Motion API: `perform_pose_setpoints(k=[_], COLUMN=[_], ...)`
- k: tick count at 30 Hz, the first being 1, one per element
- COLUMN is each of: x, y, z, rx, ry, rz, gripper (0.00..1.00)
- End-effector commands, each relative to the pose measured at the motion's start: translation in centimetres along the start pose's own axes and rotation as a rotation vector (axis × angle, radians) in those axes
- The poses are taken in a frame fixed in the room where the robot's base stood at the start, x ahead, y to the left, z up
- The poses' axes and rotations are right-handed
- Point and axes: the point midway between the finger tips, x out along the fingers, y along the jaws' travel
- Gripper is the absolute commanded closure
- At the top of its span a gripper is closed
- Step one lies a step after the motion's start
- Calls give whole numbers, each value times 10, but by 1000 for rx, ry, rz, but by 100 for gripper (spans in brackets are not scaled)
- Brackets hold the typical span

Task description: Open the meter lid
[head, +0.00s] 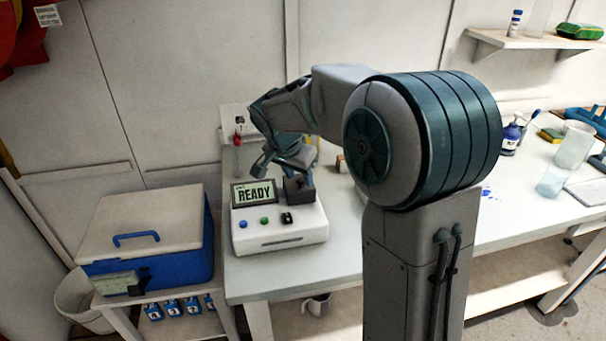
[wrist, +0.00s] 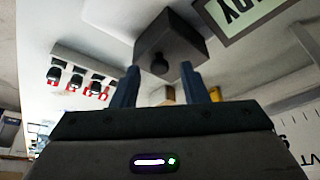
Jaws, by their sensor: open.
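The meter (head: 280,228) is a white box on the bench in the head view, with a lit READY display (head: 254,193) and several small controls on its front. A dark grey block-shaped lid (head: 298,187) sits on its top right; it looks closed. In the wrist view the lid (wrist: 180,38) shows with a round dark knob (wrist: 160,65) facing me. My gripper (wrist: 160,71) is open, its two blue-grey fingers to either side of the knob in the picture. I cannot tell whether they touch it. In the head view my gripper (head: 275,160) is just above and behind the meter, partly hidden.
A blue cooler box (head: 150,262) with a white lid stands left of the bench (head: 345,222). A rack with red-marked items (wrist: 78,78) shows in the wrist view. Bottles and beakers (head: 574,146) stand at the right end. My arm covers the middle of the bench.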

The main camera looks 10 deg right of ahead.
Motion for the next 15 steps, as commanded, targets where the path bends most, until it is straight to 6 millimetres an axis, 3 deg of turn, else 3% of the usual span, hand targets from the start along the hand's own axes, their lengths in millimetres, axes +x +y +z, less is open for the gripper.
perform_pose_setpoints(k=[12,13,15], x=[11,11,11], y=[0,0,1], z=[0,0,0], rx=[0,0,0], ry=[0,0,0], rz=[0,0,0], gripper=[60,63,82])
